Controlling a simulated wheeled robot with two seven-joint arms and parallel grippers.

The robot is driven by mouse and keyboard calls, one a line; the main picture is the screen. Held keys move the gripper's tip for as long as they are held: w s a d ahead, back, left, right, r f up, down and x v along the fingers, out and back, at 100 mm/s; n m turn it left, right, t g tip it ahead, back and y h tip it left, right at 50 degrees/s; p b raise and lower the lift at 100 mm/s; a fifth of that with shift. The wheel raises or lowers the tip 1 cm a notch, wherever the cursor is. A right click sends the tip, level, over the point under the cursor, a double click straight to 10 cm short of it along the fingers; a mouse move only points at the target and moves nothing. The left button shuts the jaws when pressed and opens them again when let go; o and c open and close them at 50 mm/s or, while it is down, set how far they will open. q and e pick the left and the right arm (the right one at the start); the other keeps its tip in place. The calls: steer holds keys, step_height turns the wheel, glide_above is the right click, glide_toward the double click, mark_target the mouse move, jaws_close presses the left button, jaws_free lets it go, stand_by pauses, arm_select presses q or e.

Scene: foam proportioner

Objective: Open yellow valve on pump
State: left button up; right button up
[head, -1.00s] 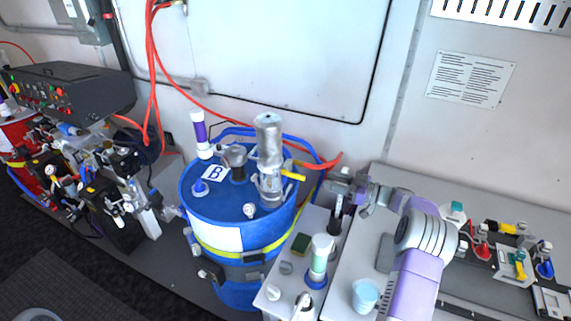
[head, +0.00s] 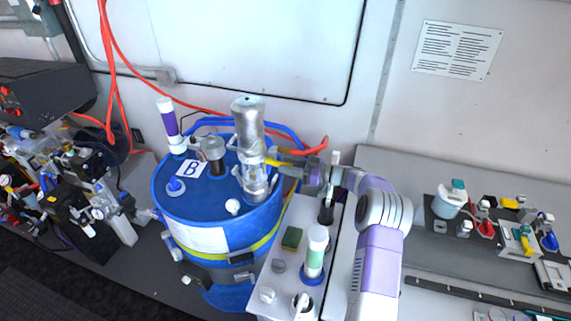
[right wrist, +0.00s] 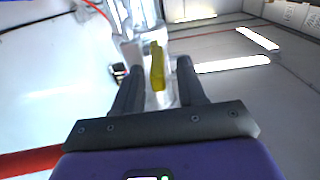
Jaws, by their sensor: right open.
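The pump (head: 249,140) is a silvery upright cylinder standing on the lid of the blue drum (head: 213,207) marked B. The yellow valve handle (head: 275,162) sticks out from the pump's right side. My right gripper (head: 291,168) is at the handle, coming from the right. In the right wrist view the yellow valve handle (right wrist: 157,66) stands between the two open fingers of my right gripper (right wrist: 158,75), with gaps on both sides. The clear pump body (right wrist: 128,18) shows behind it. My left gripper is not in view.
A red hose (head: 312,147) arcs behind the pump. Valves and fittings lie on the counter (head: 433,255) at right. Machinery stands at left.

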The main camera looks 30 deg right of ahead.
steer(key=shift+w+a, duration=0.45)
steer(key=shift+w, duration=0.05)
jaws_close()
